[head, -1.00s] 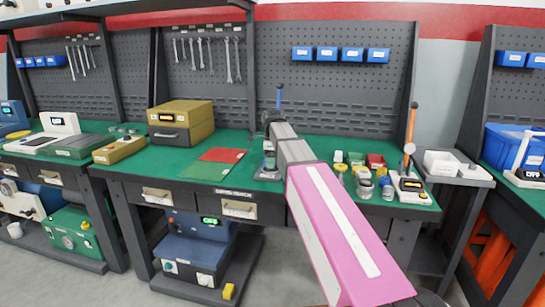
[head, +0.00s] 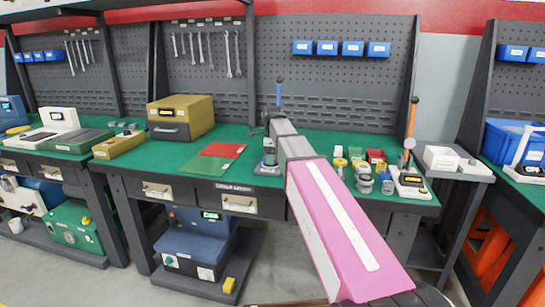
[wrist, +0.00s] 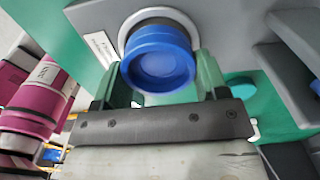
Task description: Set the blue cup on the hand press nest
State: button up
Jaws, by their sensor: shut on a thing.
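The blue cup (wrist: 160,62) is in the wrist view, between the two green fingers of my gripper (wrist: 163,75), which is shut on it. The cup appears at or just over a pale round ring (wrist: 126,32) on the grey hand press base (wrist: 215,22). I cannot tell whether the cup rests in the nest or hangs slightly above it. In the head view the hand press (head: 279,95), with its blue-gripped lever, stands on the green bench behind my arm. My arm partly hides the press and the cup there.
Red and green mats (head: 222,149) lie left of the press. Several small jars and parts (head: 364,178) stand to the right, near a second lever device with an orange handle (head: 411,118). A tan box (head: 190,103) stands at the back left.

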jog(key=shift+f, duration=0.55)
dwell(0.6)
jog(key=o, duration=1)
jog(key=shift+o, duration=0.2)
jog(key=shift+r, duration=2.5)
